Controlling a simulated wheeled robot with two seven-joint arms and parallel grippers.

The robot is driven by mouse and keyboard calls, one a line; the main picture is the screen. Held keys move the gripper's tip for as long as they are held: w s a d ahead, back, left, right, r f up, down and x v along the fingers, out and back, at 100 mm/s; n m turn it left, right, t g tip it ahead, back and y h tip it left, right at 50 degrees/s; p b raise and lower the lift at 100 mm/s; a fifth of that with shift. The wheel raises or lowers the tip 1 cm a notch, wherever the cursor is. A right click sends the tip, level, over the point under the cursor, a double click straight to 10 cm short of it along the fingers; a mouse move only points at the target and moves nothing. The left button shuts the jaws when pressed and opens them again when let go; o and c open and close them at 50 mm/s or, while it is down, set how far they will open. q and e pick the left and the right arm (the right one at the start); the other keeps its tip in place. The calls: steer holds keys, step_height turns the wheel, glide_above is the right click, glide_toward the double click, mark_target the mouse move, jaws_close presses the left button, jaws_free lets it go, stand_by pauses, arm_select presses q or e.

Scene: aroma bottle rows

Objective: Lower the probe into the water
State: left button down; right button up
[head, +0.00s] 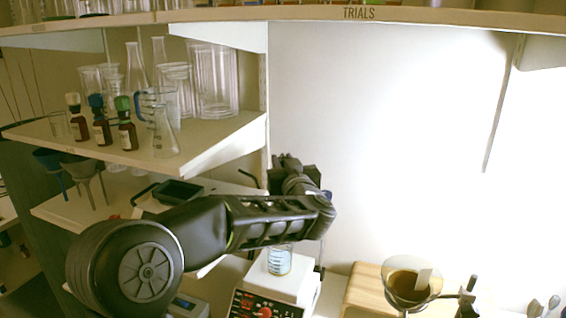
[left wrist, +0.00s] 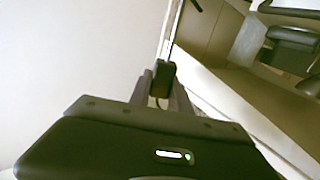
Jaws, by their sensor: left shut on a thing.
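A small glass beaker (head: 279,262) with blue markings stands on the white hot plate (head: 272,291), which has a red control panel. My left arm reaches across from the left, above and behind the beaker. In the left wrist view my left gripper (left wrist: 164,88) is shut on a small black block, which looks like the probe's head (left wrist: 162,73); a thin cable hangs below it. The probe's tip is hidden in both views, so I cannot tell how it stands to the water. My right gripper is not in view.
A shelf (head: 200,150) at the left holds glassware and dropper bottles (head: 102,130). An upper shelf edge (head: 420,17) crosses the top. The white wall area is clear.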

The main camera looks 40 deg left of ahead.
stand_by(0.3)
arm_select(q)
step_height(320, 180, down, 10)
steer(key=b, duration=0.6)
steer(key=shift+b, duration=0.35)
steer(key=shift+f, duration=0.1)
steer(key=c, duration=1.2)
jaws_free()
steer(key=v, duration=0.7)
steer(key=shift+s+d+b, duration=0.25)
steer(key=shift+d+b, duration=0.1)
steer(key=shift+b, duration=0.1)
